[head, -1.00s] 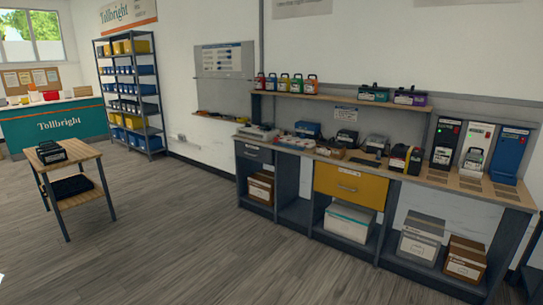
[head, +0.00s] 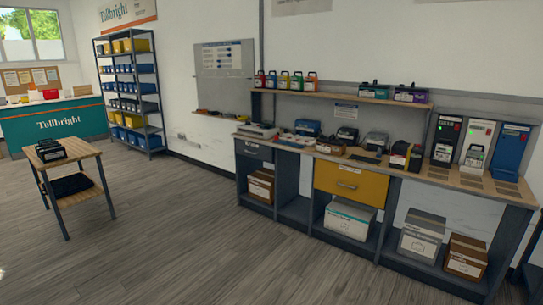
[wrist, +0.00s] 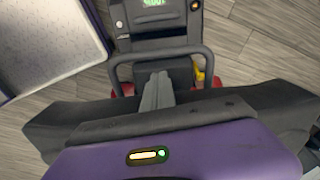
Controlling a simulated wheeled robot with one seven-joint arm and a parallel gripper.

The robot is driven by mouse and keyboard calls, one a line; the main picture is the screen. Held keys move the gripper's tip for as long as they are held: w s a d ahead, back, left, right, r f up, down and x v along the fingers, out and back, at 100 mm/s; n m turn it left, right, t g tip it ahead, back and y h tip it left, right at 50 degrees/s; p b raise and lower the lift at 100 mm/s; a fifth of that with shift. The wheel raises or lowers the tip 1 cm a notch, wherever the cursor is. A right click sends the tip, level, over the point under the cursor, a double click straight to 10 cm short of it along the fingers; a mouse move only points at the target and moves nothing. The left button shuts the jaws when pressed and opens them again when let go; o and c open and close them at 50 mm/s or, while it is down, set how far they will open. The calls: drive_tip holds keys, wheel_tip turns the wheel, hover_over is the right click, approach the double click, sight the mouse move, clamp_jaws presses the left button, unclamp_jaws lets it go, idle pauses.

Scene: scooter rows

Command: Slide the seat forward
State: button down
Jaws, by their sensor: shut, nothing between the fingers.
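My gripper (wrist: 158,80) shows in the wrist view with its two grey fingers together and nothing between them. Beyond the fingertips is a dark device (wrist: 155,28) with a green lit display and a grey looped bar (wrist: 160,56). Red parts and a small yellow part (wrist: 200,74) lie beside it, partly hidden by my gripper. The fingertips overlap the area below the bar; I cannot tell whether they touch anything. I cannot make out a seat with certainty in either view.
A pale panel with a dark frame (wrist: 50,40) is at the wrist view's upper left. In the head view, a long workbench (head: 290,148) runs along the wall at right, and a small wooden table (head: 83,150) stands at left. The floor (head: 190,230) between is clear.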

drive_tip(key=shift+a+f+b, duration=0.3)
drive_tip(key=shift+f+b, duration=0.55)
drive_tip(key=shift+f, duration=0.2)
drive_tip(key=shift+a+f+b, duration=0.35)
drive_tip(key=shift+f+b, duration=0.5)
drive_tip(key=shift+f, duration=0.25)
drive_tip(key=shift+a+f+b, duration=0.3)
drive_tip(key=shift+f+b, duration=0.55)
drive_tip(key=shift+f, duration=0.2)
drive_tip(key=shift+a+p, duration=0.25)
drive_tip(key=shift+p, duration=0.1)
drive_tip(key=a, duration=0.1)
drive_tip(key=w+a+p, duration=0.1)
drive_tip(key=a, duration=0.2)
drive_tip(key=shift+w+a+p, duration=0.25)
drive_tip(key=shift+w+p, duration=0.05)
drive_tip(key=shift+w, duration=0.05)
drive_tip(key=shift+a+r, duration=0.15)
drive_tip(key=shift+a, duration=0.15)
